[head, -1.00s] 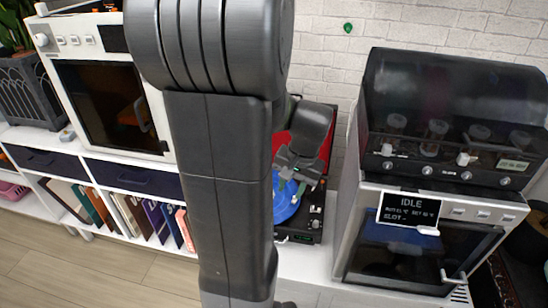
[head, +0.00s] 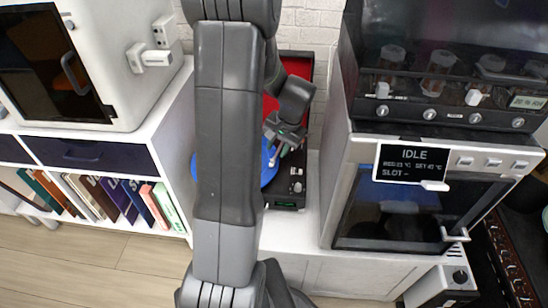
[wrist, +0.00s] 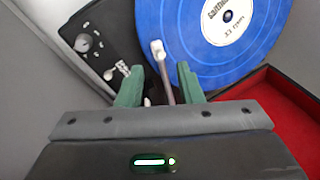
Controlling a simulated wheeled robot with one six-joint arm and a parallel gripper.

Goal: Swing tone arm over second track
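The record (head: 268,168) and the turntable (head: 290,202) show in the head view, partly hidden by my arm. The pale tone arm (wrist: 164,72) reaches toward the record's edge, its head end over or beside the blue rim. My gripper (wrist: 162,75) is open, with a green finger on each side of the tone arm and gaps visible between. In the head view my gripper (head: 282,143) is above the turntable.
A toaster-oven-like machine (head: 400,215) with an "IDLE" screen stands close to the right. A white cabinet (head: 145,90) stands left, above a shelf of books (head: 110,200). A strip of white counter in front of the turntable is clear.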

